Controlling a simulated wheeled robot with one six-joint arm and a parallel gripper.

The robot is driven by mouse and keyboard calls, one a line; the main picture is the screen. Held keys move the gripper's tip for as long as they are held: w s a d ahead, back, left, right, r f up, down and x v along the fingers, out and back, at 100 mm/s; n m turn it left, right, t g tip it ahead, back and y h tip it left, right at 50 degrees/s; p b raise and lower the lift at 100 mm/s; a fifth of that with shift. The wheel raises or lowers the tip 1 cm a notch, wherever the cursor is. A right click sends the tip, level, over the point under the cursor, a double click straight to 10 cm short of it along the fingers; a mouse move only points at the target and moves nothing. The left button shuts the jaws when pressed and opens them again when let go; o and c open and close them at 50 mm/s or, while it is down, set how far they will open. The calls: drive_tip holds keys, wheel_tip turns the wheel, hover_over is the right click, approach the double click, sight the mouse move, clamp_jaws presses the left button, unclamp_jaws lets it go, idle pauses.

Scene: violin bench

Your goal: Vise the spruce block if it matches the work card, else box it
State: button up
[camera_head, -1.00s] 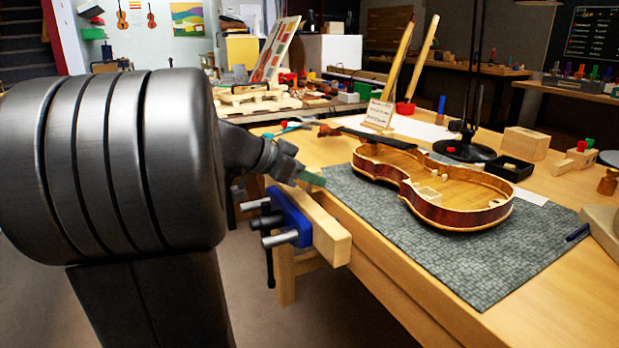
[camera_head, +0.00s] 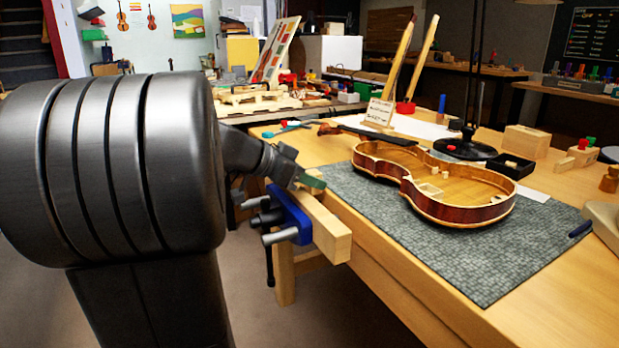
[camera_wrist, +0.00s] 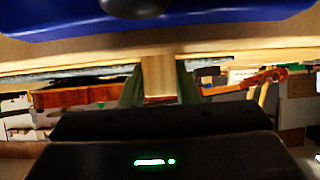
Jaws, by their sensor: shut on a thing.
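My gripper (camera_head: 312,182) has green fingers and is over the vise at the bench's left edge. In the wrist view my gripper (camera_wrist: 159,88) is shut on a pale wooden block (camera_wrist: 158,72). The block stands between the two fingers, close to the blue vise body; I cannot tell whether it touches the vise. In the head view the block is not clearly visible. The vise (camera_head: 292,214) is blue with grey bars and a long wooden jaw. The work card (camera_head: 379,112) stands on a small easel behind the violin; its writing is too small to read.
An open violin body (camera_head: 470,210) lies on a grey mat (camera_head: 480,275), right of the vise. A black tray (camera_head: 521,172) and a wooden box (camera_head: 527,142) stand at the back right. The mat's front is clear.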

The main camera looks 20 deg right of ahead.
drive_tip(key=shift+f, duration=0.65)
drive_tip(key=o, duration=1.1)
drive_tip(key=w+p+v, duration=0.1)
drive_tip(key=p+v, duration=0.3)
drive_tip(key=v, duration=0.9)
drive_tip(key=shift+s+a+r, duration=0.15)
drive_tip(key=shift+s+a, duration=0.25)
drive_tip(key=shift+s, duration=0.1)
drive_tip(key=b+x, duration=0.4)
drive_tip(key=x, duration=1)
drive_tip(key=shift+r, duration=0.25)
